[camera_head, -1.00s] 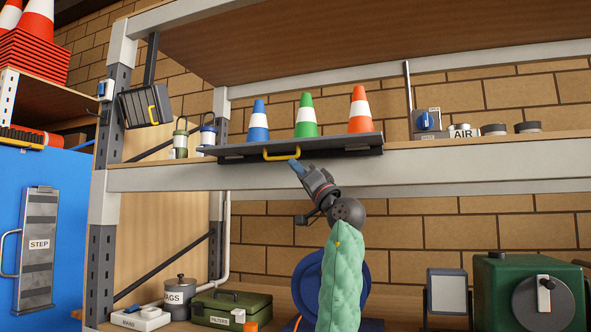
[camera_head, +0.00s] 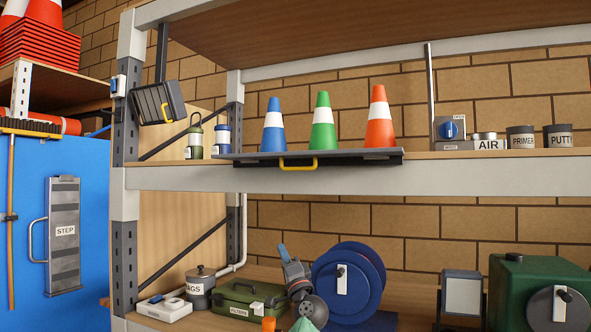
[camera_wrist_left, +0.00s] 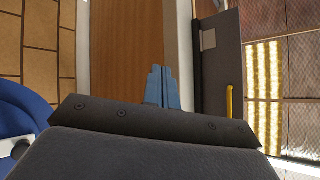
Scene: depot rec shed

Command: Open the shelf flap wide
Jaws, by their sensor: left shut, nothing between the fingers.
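The shelf flap (camera_head: 380,160) is a thin dark grey panel seen nearly edge-on at the front of the middle shelf, close to level. Its yellow handle (camera_head: 298,164) is on its front side. My left gripper (camera_head: 282,249) is shut and empty, well below the flap, in front of the lower shelf space and apart from the handle. In the left wrist view the blue fingertips (camera_wrist_left: 163,72) are together; the dark flap (camera_wrist_left: 222,65) and yellow handle (camera_wrist_left: 229,103) show to their right. My right gripper is not in view.
Blue (camera_head: 273,128), green (camera_head: 322,124) and orange (camera_head: 379,120) cones stand just behind the flap's front edge. Two small canisters are at its left. Below, a blue reel (camera_head: 335,290) and a green filters box (camera_head: 240,300) flank my left gripper. The space before the flap is clear.

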